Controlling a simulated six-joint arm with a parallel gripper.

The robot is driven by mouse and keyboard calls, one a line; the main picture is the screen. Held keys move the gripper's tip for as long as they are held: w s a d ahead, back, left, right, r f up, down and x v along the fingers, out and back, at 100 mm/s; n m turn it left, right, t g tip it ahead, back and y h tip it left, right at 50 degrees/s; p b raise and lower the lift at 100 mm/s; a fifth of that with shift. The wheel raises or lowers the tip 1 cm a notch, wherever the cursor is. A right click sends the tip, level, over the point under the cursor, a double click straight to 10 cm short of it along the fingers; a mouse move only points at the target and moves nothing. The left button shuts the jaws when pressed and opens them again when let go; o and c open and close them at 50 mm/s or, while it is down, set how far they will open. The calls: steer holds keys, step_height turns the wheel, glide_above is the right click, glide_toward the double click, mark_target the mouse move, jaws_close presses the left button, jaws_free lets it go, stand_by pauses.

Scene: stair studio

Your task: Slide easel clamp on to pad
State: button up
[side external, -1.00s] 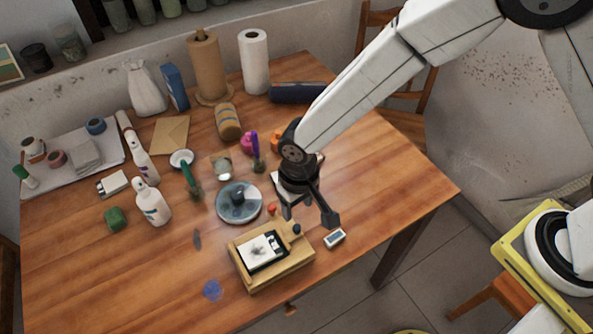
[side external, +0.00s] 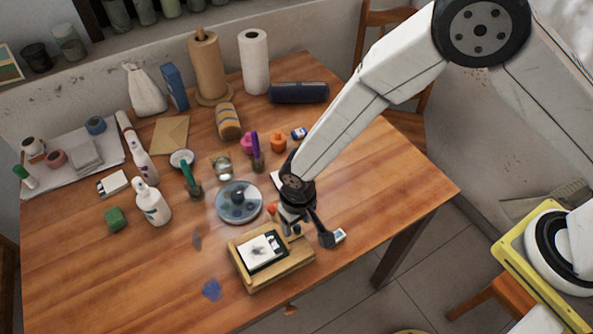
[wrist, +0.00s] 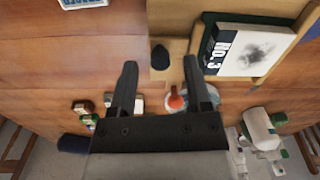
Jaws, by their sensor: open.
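The wooden easel (side external: 292,268) lies low at the front of the table. On it rests the pad (side external: 257,250), white with a grey sketch and a dark band; in the wrist view the pad (wrist: 248,52) reads "NO. 3". A dark rounded knob (wrist: 160,57), apparently the easel clamp, sits on a wooden part beside the pad. In the side view it is small beside the gripper (side external: 296,229). My gripper (wrist: 160,70) is open and empty. In the wrist view its fingers lie either side of the knob; I cannot tell their height above it.
A small red-orange item (side external: 270,209) stands behind the easel. A round blue-grey dish (side external: 239,202) is back left of it. A small white device (side external: 339,236) lies right of the easel, partly hidden by my gripper. White bottles (side external: 153,204) stand left. The front-left table is mostly clear.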

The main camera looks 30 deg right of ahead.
steer(key=shift+f, duration=0.5)
jaws_close()
stand_by(1.3)
